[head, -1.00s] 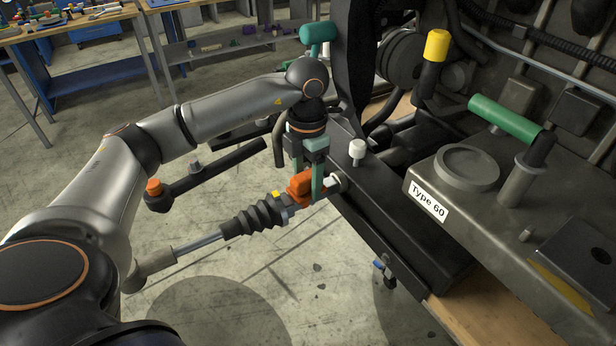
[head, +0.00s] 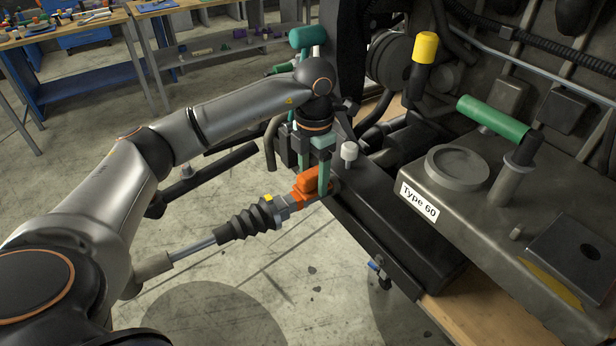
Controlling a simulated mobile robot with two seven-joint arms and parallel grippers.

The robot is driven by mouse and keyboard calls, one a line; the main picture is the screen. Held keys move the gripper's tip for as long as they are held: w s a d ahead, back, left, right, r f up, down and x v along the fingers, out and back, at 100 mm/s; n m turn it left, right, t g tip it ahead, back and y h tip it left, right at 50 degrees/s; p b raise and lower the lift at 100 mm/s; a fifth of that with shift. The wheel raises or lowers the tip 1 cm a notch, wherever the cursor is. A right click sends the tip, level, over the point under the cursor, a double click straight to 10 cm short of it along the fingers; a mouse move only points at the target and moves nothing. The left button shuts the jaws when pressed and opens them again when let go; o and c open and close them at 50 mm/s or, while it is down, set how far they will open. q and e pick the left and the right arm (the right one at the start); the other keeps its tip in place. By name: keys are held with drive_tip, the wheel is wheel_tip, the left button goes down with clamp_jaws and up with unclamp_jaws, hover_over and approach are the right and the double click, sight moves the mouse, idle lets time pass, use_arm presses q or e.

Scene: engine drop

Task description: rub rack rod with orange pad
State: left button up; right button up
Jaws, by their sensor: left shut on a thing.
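The orange pad (head: 307,183) is between the pale green fingers of my left gripper (head: 314,178), which points down and is shut on it. The pad lies over the rod line between the black ribbed bellows (head: 250,219) and the dark housing (head: 390,230). The rack rod under the pad is mostly hidden by the pad and fingers, so I cannot tell how firmly they touch. A thin silver rod (head: 195,248) runs from the bellows down left to a grey end piece. My right gripper is out of view.
A green-handled part (head: 492,117) and a yellow-capped lever (head: 424,62) stand on the machine at right. A white-capped knob (head: 349,152) is close right of my gripper. Workbenches (head: 70,40) stand at the back left. The floor below the rod is open.

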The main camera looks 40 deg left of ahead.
sight(300, 178)
use_arm(q)
drive_tip(key=shift+f, duration=0.1)
drive_tip(key=shift+s+a, duration=0.3)
drive_tip(key=shift+s, duration=0.5)
drive_tip(key=shift+s+a, duration=0.3)
drive_tip(key=shift+s, duration=0.45)
drive_tip(key=shift+r, duration=0.2)
drive_tip(key=shift+f, duration=0.1)
drive_tip(key=shift+w, duration=0.1)
